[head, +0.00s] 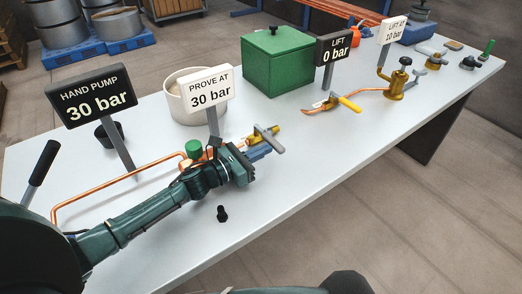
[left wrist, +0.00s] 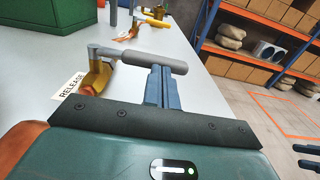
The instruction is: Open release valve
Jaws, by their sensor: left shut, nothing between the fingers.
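The release valve (head: 262,134) has a brass body and a grey bar handle (left wrist: 150,61). It sits on the bench beside the "PROVE AT 30 bar" sign. In the left wrist view a white tag (left wrist: 72,98) reading "RELEASE" lies by its brass body (left wrist: 98,76). My left gripper (head: 264,149) is shut and empty, with its blue fingers (left wrist: 161,86) close to the handle. In the wrist view the fingertips overlap the bar's middle; whether they touch it I cannot tell.
A green-topped fitting (head: 194,149) and copper pipe (head: 110,182) lie along my left arm. The "HAND PUMP 30 bar" sign (head: 95,97), "PROVE AT" sign (head: 209,88) and green box (head: 277,64) stand behind. A small black piece (head: 222,214) is in front. The front bench top is mostly clear.

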